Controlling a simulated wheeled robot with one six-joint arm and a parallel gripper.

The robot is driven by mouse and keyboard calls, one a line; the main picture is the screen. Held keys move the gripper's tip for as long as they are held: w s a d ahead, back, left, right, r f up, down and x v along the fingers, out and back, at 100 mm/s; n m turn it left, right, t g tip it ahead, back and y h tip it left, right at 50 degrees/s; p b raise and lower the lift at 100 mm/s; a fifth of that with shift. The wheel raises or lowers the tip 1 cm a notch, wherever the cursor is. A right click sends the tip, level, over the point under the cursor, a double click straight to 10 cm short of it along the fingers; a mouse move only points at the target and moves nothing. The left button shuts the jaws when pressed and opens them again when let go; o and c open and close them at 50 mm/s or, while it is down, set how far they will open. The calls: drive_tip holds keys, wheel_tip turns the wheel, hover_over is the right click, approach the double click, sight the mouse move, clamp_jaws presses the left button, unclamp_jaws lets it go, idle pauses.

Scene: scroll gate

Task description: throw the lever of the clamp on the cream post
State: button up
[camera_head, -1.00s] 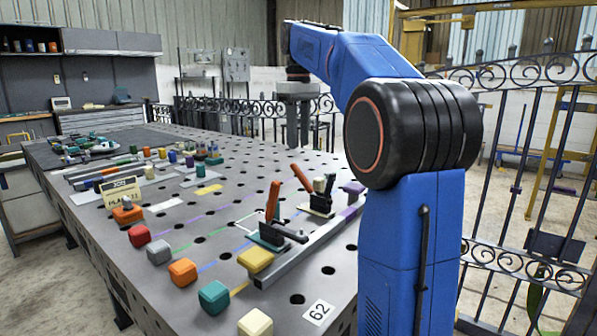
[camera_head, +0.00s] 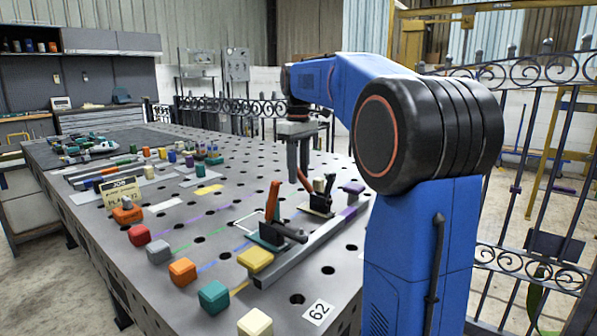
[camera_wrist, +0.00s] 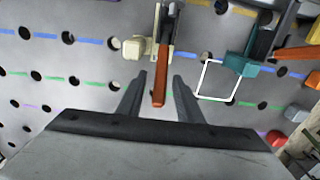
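The clamp with the cream post (camera_head: 319,186) stands on the perforated table, behind a similar clamp with a teal post (camera_head: 271,226). In the wrist view the cream clamp (camera_wrist: 134,48) is at top centre, and its orange lever (camera_wrist: 165,60) points down the picture toward me. My gripper (camera_head: 298,179) is open above this clamp. In the wrist view the lever's end lies between and a little past the gripper's fingertips (camera_wrist: 160,78); I cannot tell its height relative to them. In the head view the fingers partly hide the lever.
The teal clamp (camera_wrist: 243,66), with its own orange lever (camera_wrist: 297,53), is close by on the right in the wrist view. A grey rail (camera_head: 310,247) runs beside both clamps. Coloured blocks line the table's near left edge, including a teal block (camera_head: 214,296).

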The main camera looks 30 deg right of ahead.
sight(304, 177)
clamp_jaws()
drive_tip(key=shift+s+r, duration=0.1)
drive_tip(key=shift+s+d+r+t+y, duration=0.25)
drive_tip(key=shift+s+r+t+y, duration=0.15)
drive_tip(key=shift+t, duration=0.4)
drive_tip(key=t, duration=0.1)
drive_tip(key=s+t, duration=0.1)
drive_tip(key=s+r, duration=0.1)
drive_tip(key=shift+s+d+t+y, duration=0.25)
drive_tip(key=shift+d+t+y, duration=0.05)
drive_tip(key=shift+d+t, duration=0.1)
drive_tip(key=s+t, duration=0.1)
drive_tip(key=s+t+y, duration=0.1)
drive_tip(key=shift+d+r+t, duration=0.2)
drive_tip(key=shift+d+t, duration=0.1)
drive_tip(key=shift+d, duration=0.1)
drive_tip(key=shift+s+d+t+y, duration=0.2)
drive_tip(key=shift+s+t+y, duration=0.1)
drive_tip(key=shift+s+t, duration=0.35)
